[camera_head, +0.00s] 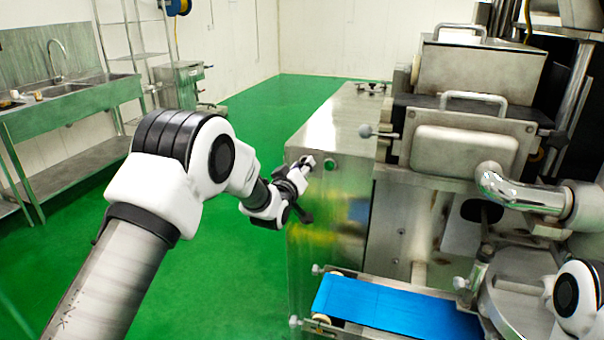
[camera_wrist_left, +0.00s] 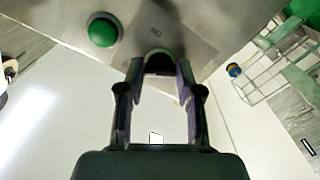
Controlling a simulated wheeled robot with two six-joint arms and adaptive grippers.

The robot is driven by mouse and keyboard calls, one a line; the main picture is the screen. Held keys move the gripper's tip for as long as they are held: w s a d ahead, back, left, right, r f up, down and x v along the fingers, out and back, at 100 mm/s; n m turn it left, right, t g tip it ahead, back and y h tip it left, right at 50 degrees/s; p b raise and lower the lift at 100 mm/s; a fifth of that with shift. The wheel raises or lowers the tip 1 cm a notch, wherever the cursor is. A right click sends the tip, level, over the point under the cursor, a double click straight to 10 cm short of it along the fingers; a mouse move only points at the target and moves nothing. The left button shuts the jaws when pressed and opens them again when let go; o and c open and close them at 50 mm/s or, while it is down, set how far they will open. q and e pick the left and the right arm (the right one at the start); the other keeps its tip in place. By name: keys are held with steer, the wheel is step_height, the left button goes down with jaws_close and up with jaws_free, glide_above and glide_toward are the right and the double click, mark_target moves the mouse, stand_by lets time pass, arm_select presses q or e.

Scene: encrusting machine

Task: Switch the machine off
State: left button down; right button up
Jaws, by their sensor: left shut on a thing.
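The steel encrusting machine (camera_head: 330,225) stands right of centre in the head view. A green push button (camera_head: 330,164) sits on its front panel, and it also shows at the upper left of the left wrist view (camera_wrist_left: 103,29). My left gripper (camera_head: 305,163) is at the panel, just left of the green button. In the left wrist view its fingertips (camera_wrist_left: 158,62) are shut on a small round switch knob (camera_wrist_left: 158,54) on the panel. The fingers hide most of the knob, so its setting cannot be read. My right gripper is out of view.
A blue conveyor belt (camera_head: 395,308) juts out low on the machine. A chrome pipe (camera_head: 520,190) and a ball-ended lever (camera_head: 366,131) stick out from it. A sink bench (camera_head: 75,103) stands at the left, with clear green floor (camera_head: 235,250) between.

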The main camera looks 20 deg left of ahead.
arm_select(q)
steer(key=shift+n+b, duration=0.3)
steer(key=shift+n, duration=0.6)
steer(key=c, duration=0.8)
jaws_free()
steer(key=shift+o, duration=0.2)
steer(key=s, duration=1.2)
steer(key=shift+a, duration=0.3)
